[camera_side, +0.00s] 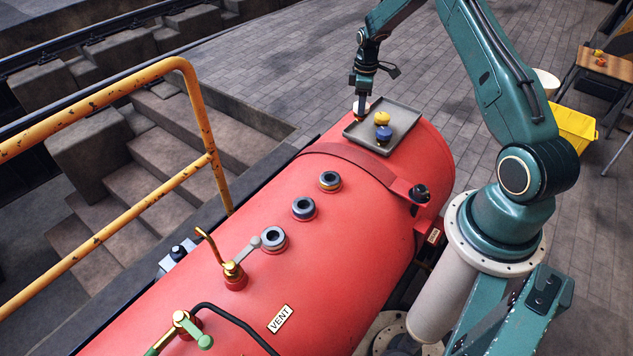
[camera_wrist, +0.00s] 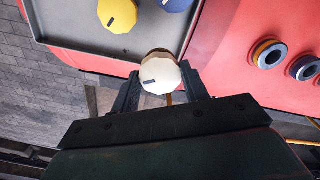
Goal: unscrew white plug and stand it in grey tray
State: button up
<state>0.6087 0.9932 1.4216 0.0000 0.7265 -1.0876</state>
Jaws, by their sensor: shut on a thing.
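The white plug (camera_wrist: 158,72) is held between the two fingers of my gripper (camera_wrist: 160,84). In the side view, the white plug (camera_side: 361,106) shows below my gripper (camera_side: 362,96), over the far-left edge of the grey tray (camera_side: 402,117). In the wrist view, the plug overlaps the near rim of the tray (camera_wrist: 95,56). I cannot tell whether its base touches the tray. A yellow plug (camera_side: 381,118) and a blue plug (camera_side: 383,134) stand in the tray, and both are partly visible in the wrist view.
The tray sits on top of the red boiler (camera_side: 350,235). Three open ports (camera_side: 304,208) run along the boiler. A brass valve (camera_side: 233,271) and a green-handled valve (camera_side: 182,322) stand farther along it. A yellow railing (camera_side: 205,130) is at the left.

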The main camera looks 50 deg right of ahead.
jog(key=shift+s+d, duration=0.1)
jog(key=shift+d, duration=0.15)
jog(key=shift+f, duration=0.15)
jog(key=shift+f, duration=2.45)
jog(key=shift+f, duration=0.35)
jog(key=o, duration=1.3)
jog(key=shift+c, duration=0.2)
jog(key=shift+c, duration=0.9)
jog(key=shift+r, duration=0.1)
jog(key=shift+r, duration=3.4)
